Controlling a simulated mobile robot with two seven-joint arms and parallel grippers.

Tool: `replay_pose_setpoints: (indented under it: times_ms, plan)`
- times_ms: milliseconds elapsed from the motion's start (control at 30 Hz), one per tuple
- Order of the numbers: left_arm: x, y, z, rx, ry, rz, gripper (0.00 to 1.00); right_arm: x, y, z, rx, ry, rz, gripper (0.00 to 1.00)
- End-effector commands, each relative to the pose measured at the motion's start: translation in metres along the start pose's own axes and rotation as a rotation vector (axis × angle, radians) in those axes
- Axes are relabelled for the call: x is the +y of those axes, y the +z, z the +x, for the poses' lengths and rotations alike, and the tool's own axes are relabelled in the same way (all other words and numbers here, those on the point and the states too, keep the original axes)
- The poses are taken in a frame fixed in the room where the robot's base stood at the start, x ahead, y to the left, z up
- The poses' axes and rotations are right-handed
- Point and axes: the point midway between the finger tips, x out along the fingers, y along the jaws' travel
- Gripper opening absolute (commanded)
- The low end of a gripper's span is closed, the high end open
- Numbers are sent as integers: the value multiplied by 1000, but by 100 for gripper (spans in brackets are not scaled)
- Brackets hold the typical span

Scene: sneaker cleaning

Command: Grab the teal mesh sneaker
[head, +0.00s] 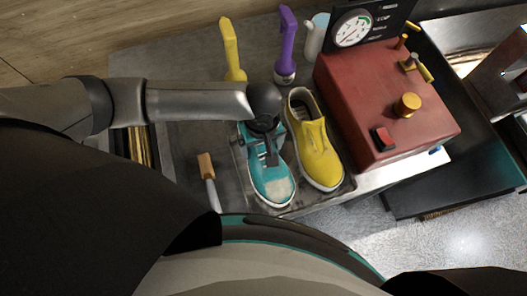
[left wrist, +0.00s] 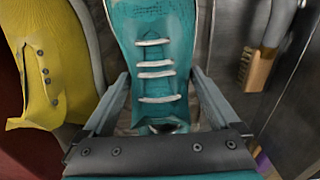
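The teal mesh sneaker (head: 268,183) has a white sole, white laces and a pale patch on its toe. It lies on a dark tray in the head view, toe towards me. My left gripper (head: 269,155) is over its lace area and hides part of its upper. In the left wrist view the sneaker (left wrist: 153,30) fills the middle. The fingers of the left gripper (left wrist: 161,76) are spread wide, one along each side of the shoe; firm contact cannot be made out. My right gripper is not in view.
A yellow sneaker (head: 314,148) lies close on the right, beside a red machine (head: 375,100) with a gauge.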

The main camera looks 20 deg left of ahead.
Motion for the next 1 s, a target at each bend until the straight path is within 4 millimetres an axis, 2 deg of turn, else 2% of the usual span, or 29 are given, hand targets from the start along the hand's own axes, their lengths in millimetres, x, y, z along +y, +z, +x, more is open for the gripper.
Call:
replay_pose_setpoints:
  times_ms: [67,567,867,1000]
  plan:
    - [0,0,0,0,0,0,71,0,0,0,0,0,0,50]
    - [0,0,0,0,0,-1,14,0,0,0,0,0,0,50]
    - [1,0,-3,0,2,0,13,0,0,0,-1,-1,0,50]
    - [1,-1,-11,0,2,-1,13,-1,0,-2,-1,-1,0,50]
